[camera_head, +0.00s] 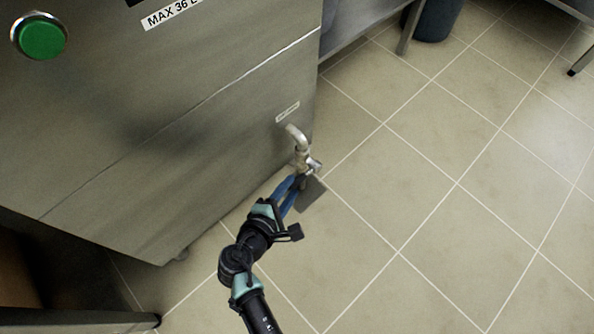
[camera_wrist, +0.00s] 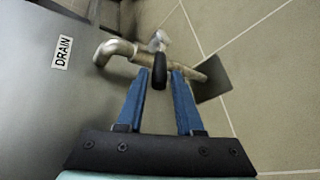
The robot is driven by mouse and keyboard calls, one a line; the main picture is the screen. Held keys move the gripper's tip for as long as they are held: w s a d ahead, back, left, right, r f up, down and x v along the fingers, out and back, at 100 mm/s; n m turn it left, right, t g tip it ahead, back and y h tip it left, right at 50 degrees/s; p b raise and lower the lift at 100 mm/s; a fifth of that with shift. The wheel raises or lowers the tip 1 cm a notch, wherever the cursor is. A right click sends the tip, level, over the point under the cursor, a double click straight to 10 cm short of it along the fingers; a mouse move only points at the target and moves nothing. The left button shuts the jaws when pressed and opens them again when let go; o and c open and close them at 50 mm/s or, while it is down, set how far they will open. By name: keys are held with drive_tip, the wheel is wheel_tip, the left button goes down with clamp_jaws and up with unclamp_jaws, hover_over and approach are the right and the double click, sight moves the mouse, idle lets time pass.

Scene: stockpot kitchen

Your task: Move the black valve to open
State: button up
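The black valve handle (camera_wrist: 160,70) shows end-on in the wrist view, a dark rounded lever at the metal drain pipe (camera_wrist: 115,49). The pipe (camera_head: 297,137) leaves the steel cabinet's side and bends down in the head view. My gripper (camera_wrist: 161,73) has two blue fingers, set apart. The handle's end lies between the fingertips, with a narrow gap seeming to show on each side. In the head view my gripper (camera_head: 297,181) is at the valve and hides the handle there.
The steel cabinet (camera_head: 190,110) fills the left, with a green button (camera_head: 42,37) and a DRAIN label (camera_wrist: 62,52). A grey plate (camera_head: 311,193) is by the valve. Tiled floor (camera_head: 430,200) is clear to the right. A dark bin (camera_head: 436,18) stands at the back.

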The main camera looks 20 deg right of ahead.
drive_tip(key=p+v, duration=0.2)
drive_tip(key=v, duration=0.4)
drive_tip(key=shift+s, duration=0.15)
drive_tip(key=shift+a, duration=0.1)
